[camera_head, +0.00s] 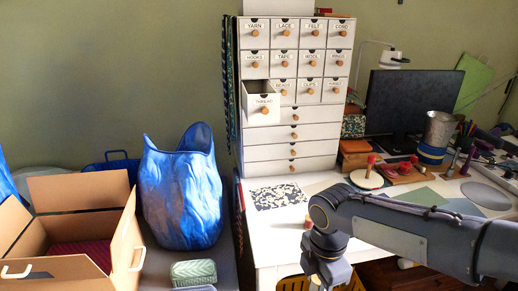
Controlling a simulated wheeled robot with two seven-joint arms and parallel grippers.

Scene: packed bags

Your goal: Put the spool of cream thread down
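My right arm comes in from the right, and its gripper (328,268) points down at the front edge of the white table (275,240). Its fingertips are not clear at the bottom of the picture, so I cannot tell whether it is open or shut. A small pale piece shows beside it, too small to identify. I cannot make out the spool of cream thread with certainty; the gripper and arm may hide it. A small brownish item (308,222) is on the table just behind the wrist. The drawer labelled THREAD (263,113) is pulled out. My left gripper is not in view.
The white drawer cabinet (290,150) stands at the back of the table. A patterned sheet (277,196) lies before it. A round white base with a red top (367,177) and a monitor (411,103) are right. A blue bag (180,195) and open cardboard box (82,190) stand left.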

